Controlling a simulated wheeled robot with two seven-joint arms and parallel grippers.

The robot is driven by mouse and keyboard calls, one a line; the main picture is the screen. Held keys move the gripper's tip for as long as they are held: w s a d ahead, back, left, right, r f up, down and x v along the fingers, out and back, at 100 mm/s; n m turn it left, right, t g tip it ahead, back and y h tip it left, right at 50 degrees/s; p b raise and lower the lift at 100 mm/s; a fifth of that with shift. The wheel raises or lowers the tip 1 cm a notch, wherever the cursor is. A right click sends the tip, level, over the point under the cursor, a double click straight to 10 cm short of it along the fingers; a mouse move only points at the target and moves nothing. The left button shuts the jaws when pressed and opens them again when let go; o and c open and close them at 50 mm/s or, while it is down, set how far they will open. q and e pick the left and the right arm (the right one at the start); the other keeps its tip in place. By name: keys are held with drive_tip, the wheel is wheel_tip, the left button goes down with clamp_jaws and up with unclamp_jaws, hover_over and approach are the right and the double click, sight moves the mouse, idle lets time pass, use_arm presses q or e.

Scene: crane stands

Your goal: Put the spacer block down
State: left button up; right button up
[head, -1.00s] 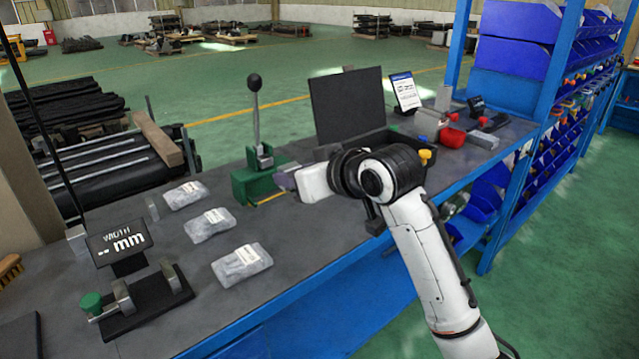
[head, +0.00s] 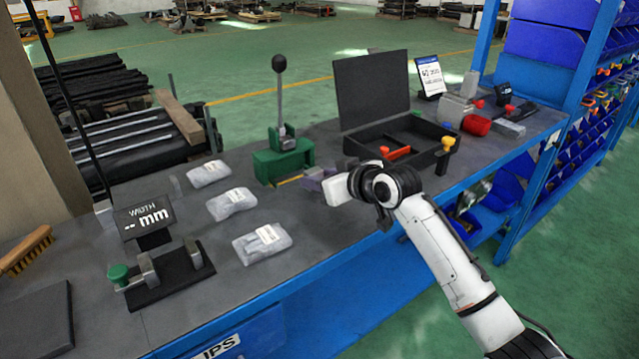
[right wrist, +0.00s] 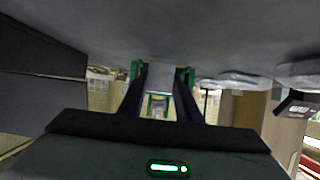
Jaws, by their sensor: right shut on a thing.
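My right gripper (head: 312,183) is low over the workbench, in front of the green lever press (head: 283,163). Its white and black wrist hides part of it in the head view. I cannot tell whether the block touches the bench top. My left gripper is not in view.
An open black case (head: 395,142) stands behind the right wrist. Several grey bags (head: 262,243) lie to the left, beside the width gauge (head: 165,275). Bare bench (head: 305,225) lies in front of the gripper. A red item (head: 477,125) is at the right.

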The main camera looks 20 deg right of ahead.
drive_tip(key=shift+f, duration=0.65)
drive_tip(key=shift+f, duration=0.15)
drive_tip(key=o, duration=1.1)
